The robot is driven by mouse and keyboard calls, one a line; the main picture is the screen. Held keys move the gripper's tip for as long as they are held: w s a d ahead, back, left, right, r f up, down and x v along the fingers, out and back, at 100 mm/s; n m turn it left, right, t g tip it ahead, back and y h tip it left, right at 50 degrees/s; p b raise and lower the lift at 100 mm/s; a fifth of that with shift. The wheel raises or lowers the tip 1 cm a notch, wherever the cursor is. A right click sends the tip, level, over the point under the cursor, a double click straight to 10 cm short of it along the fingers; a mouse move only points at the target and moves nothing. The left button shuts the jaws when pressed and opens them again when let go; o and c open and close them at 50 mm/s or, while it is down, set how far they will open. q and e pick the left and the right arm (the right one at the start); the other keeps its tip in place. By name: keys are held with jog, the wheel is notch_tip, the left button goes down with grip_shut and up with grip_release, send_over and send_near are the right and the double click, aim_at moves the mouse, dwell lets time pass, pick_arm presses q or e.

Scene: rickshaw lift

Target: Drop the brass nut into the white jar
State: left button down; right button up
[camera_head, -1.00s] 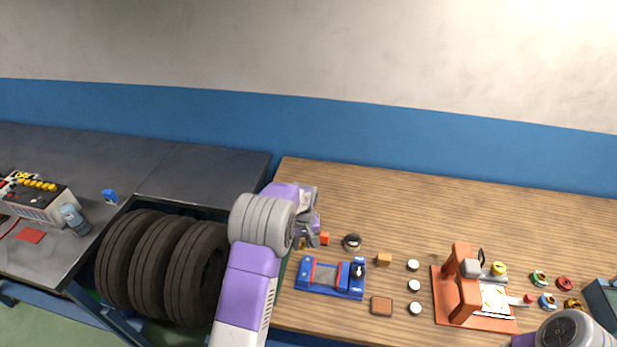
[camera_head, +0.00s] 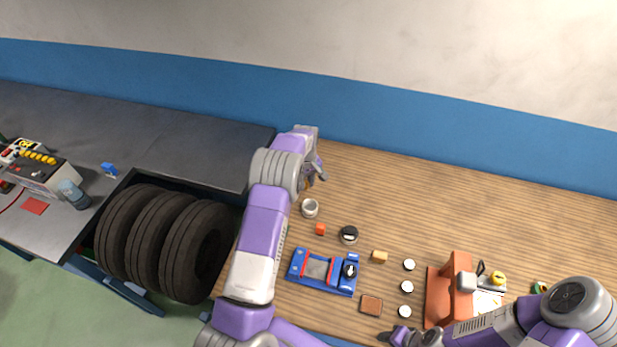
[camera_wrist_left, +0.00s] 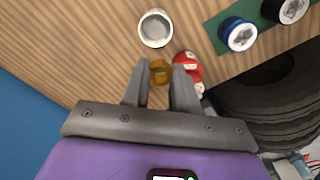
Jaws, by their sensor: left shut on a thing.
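The white jar (camera_head: 310,209) stands open-topped on the wooden bench, near its left edge. It also shows in the left wrist view (camera_wrist_left: 155,28), just beyond my fingertips. My left gripper (camera_head: 318,172) is above the bench, behind the jar in the head view. In the left wrist view my left gripper (camera_wrist_left: 159,70) is shut on the brass nut (camera_wrist_left: 160,72), which sits between the fingertips, apart from the jar's rim in the picture. My right gripper (camera_head: 398,337) is low at the bench's front; its fingers are too small to read.
An orange stand (camera_head: 452,290) is at right. Tyres (camera_head: 160,240) stand left. The back of the bench is clear.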

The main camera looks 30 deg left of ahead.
notch_tip(320, 180, down, 3)
jog(key=shift+r+b, duration=0.2)
jog(key=shift+b, duration=0.9)
pick_arm(q)
notch_tip(320, 180, down, 5)
jog(key=c, duration=0.8)
grip_release()
notch_tip(320, 180, up, 8)
jog(key=shift+f+b, duration=0.15)
jog(key=shift+b, duration=0.25)
pick_arm(e)
jog(key=shift+f, duration=0.35)
